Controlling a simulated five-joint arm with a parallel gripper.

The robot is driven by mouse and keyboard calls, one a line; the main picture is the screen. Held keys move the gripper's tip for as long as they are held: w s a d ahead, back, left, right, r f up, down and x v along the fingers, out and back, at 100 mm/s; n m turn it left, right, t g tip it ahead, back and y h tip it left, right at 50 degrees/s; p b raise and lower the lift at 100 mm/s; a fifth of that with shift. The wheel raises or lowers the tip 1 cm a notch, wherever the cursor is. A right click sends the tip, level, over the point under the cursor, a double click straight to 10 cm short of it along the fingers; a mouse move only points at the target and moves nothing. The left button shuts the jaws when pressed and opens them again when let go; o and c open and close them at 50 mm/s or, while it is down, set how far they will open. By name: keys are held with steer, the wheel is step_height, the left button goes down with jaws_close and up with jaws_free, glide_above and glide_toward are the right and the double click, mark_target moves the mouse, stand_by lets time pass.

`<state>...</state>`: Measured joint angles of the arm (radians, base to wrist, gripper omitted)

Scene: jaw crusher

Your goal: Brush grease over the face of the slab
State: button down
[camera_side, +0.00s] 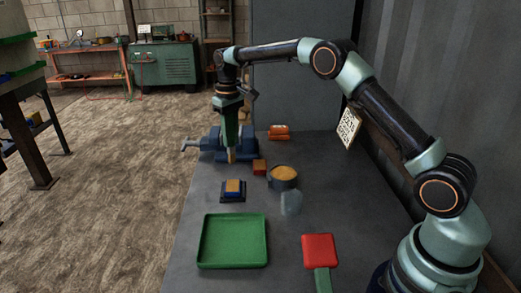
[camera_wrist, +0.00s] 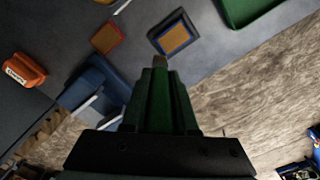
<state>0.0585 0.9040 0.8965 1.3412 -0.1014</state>
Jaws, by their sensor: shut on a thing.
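My gripper (camera_side: 230,146) points down in front of the blue vise and is shut on a slim brush-like thing with a tan tip (camera_side: 231,156). In the wrist view only its brown tip (camera_wrist: 160,62) shows between the green fingers; the rest is hidden. The likely slab (camera_side: 233,187), a blue-edged block with a tan face, lies on a dark base nearer the camera than my gripper. It also shows in the wrist view (camera_wrist: 175,38), beyond the fingertips. The tip appears apart from it. A round grey pot (camera_side: 283,183) of orange-tan stuff, likely grease, stands to the right.
The blue vise (camera_side: 210,143) is close behind my gripper. A small red block (camera_side: 259,167), an orange packet (camera_side: 278,132) and a clear glass (camera_side: 291,203) stand nearby. A green tray (camera_side: 232,240) and a red paddle (camera_side: 319,248) lie in front. Bare tabletop lies around the slab.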

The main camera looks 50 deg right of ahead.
mark_target(232, 153)
step_height(232, 153, down, 5)
steer(key=shift+r, duration=0.1)
steer(key=shift+s+a+f, duration=0.15)
steer(key=shift+f, duration=0.2)
steer(key=shift+s+a, duration=2.4)
steer(key=shift+a, duration=0.05)
steer(key=shift+w+d+f, duration=0.1)
steer(key=shift+w+d, duration=2.5)
steer(key=shift+r, duration=4.05)
steer(key=shift+f, duration=0.1)
